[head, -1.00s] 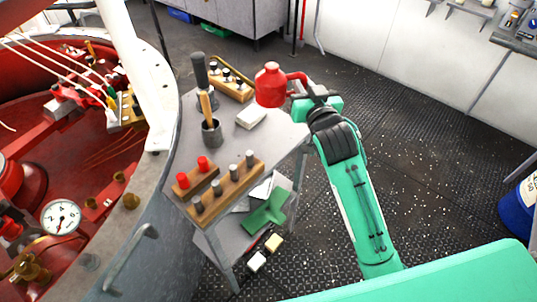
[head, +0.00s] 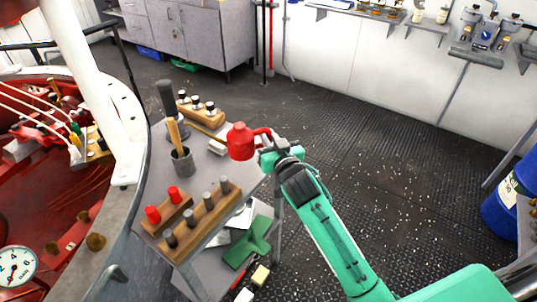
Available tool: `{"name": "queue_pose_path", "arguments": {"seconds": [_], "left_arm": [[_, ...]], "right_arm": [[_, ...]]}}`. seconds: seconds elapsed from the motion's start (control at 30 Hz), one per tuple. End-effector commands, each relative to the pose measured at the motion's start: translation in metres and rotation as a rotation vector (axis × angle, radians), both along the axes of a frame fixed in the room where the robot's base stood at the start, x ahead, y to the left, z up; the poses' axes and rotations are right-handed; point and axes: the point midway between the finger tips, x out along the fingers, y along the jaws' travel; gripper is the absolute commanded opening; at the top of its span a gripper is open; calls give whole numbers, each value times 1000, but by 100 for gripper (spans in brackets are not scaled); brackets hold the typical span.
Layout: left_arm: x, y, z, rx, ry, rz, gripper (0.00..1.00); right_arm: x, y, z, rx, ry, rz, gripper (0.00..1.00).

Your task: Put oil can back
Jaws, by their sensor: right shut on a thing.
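A red oil can (head: 241,142) with a curved handle or spout on its right side shows over the right edge of a small grey work table (head: 219,172). My right gripper (head: 268,150) is shut on the oil can at that right side, with its green and dark arm reaching up from the lower right. The can looks upright. Whether its base touches the table top cannot be told. My left gripper is not in view.
The table holds wooden racks with pegs (head: 205,217), a cup with a wooden-handled tool (head: 183,160) and a white block (head: 218,146). A red machine pit lies left. A blue drum (head: 505,205) stands right. Wall shelves (head: 383,17) hold small items. The floor between is open.

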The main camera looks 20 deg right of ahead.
Motion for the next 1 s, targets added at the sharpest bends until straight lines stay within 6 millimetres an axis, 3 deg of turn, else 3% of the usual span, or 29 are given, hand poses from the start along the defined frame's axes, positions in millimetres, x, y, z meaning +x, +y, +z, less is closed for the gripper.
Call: {"name": "queue_pose_path", "arguments": {"seconds": [0.43, 0.6, 0.87, 0.9, 1.0], "left_arm": [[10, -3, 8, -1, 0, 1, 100], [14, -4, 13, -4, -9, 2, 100], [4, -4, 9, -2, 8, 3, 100], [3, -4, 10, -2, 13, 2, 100], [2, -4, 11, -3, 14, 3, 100]], "right_arm": [[0, 0, -53, 0, -1, 0, 0], [0, 0, -57, 0, -4, 1, 0], [0, 0, -59, 0, -3, 0, 0], [0, 0, -60, -1, -1, 0, 18], [0, 0, -60, -1, -1, 0, 35]]}}
